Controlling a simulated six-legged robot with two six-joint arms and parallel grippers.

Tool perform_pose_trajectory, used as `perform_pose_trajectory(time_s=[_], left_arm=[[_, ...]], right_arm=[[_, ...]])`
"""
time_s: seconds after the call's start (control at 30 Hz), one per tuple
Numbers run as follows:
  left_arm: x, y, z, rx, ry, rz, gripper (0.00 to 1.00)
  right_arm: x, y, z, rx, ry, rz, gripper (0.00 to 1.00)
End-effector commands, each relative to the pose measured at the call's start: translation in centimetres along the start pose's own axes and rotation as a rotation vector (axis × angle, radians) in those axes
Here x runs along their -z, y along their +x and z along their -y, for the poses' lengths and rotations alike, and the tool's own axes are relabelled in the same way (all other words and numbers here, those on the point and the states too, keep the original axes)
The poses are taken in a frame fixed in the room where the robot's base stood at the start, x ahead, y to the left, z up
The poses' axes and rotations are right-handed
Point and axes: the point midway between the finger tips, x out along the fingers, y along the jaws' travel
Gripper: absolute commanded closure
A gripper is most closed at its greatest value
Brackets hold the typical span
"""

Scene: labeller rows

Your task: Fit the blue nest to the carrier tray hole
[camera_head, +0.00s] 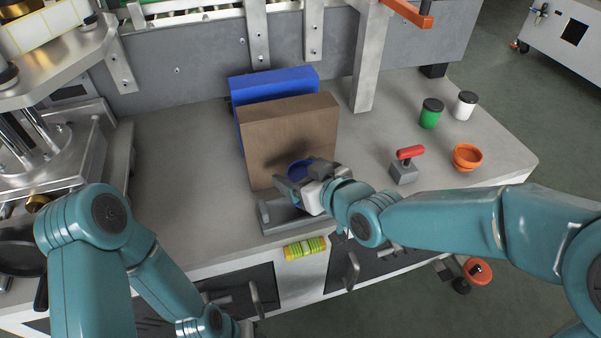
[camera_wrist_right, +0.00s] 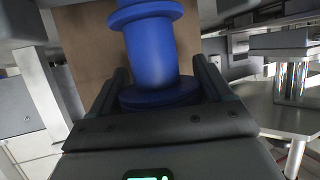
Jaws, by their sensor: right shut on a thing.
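The blue nest is a spool-like cylinder with wide flanges. It fills the upper middle of the right wrist view (camera_wrist_right: 150,50), between the fingers of my right gripper (camera_wrist_right: 158,88). In the head view only a small part of the nest (camera_head: 299,167) shows, in front of the brown block. My right gripper (camera_head: 303,178) is shut on the nest. A grey metal tray (camera_head: 275,222), which looks like the carrier tray, lies below it at the bench's front edge. The gripper and arm cover part of the tray, and I see no hole. My left gripper is out of view.
A brown block (camera_head: 288,130) and a blue block (camera_head: 275,84) stand upright behind the gripper. To the right are a grey block with a red handle (camera_head: 405,170), orange bowls (camera_head: 467,157), a green jar (camera_head: 430,115) and a white jar (camera_head: 465,106). Bench left of the blocks is clear.

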Motion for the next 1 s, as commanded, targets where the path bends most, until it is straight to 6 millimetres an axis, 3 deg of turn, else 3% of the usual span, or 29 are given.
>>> perform_pose_trajectory(time_s=[1.0], left_arm=[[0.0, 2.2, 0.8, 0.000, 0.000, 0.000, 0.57]], right_arm=[[-2.1, 0.9, 0.0, 0.000, 0.000, -0.001, 0.52]])
